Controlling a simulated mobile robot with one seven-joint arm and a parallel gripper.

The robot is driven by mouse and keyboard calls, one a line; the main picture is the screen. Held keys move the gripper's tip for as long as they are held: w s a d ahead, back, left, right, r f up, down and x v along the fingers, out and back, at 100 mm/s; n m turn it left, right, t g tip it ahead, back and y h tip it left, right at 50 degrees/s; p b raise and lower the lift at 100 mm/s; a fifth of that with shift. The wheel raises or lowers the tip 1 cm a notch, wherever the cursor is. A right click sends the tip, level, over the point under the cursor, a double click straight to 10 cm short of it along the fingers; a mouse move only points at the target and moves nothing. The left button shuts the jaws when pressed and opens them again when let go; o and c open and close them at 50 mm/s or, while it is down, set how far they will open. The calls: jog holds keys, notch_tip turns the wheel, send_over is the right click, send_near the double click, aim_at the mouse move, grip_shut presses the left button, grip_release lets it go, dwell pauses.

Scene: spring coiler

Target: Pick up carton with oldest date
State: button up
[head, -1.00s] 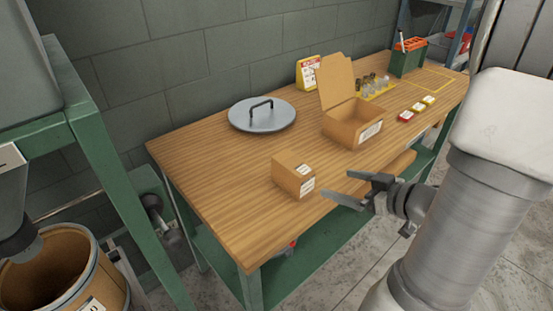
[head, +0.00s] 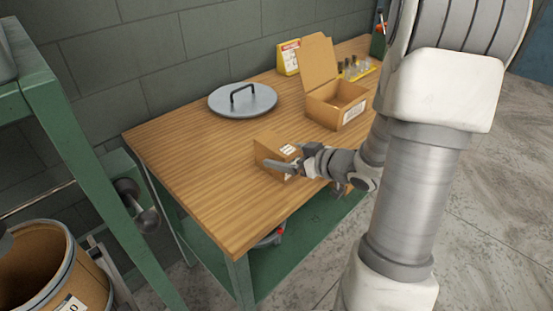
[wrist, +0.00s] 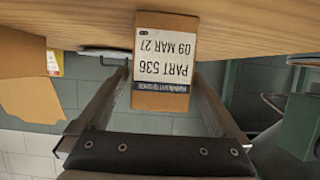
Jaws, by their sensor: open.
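A small closed brown carton (head: 268,149) stands near the front edge of the wooden workbench. In the wrist view the carton (wrist: 160,101) appears upside down, and its white label reads "PART 536" and "09 MAR 27". My gripper (head: 284,165) is at the carton, with one finger visible along its near side; the other is mostly hidden. In the wrist view my open gripper (wrist: 160,76) has one finger on each side of the carton, with visible gaps. A larger open brown box (head: 335,106) with a raised flap stands behind; its label is unreadable.
A grey round lid (head: 243,99) with a black handle lies on the workbench (head: 190,150). A yellow sign (head: 288,58) and a yellow tray of small bottles (head: 357,69) stand at the back. A green frame (head: 85,150) and a drum (head: 50,270) are at left.

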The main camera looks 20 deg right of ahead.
jog(key=x, duration=0.3)
jog(key=shift+w+a+f+b, duration=0.1)
jog(key=shift+w+f+b, duration=0.1)
jog(key=shift+b, duration=0.1)
jog(key=shift+s, duration=0.1)
jog(key=shift+c, duration=0.3)
jog(key=shift+r, duration=0.1)
grip_shut()
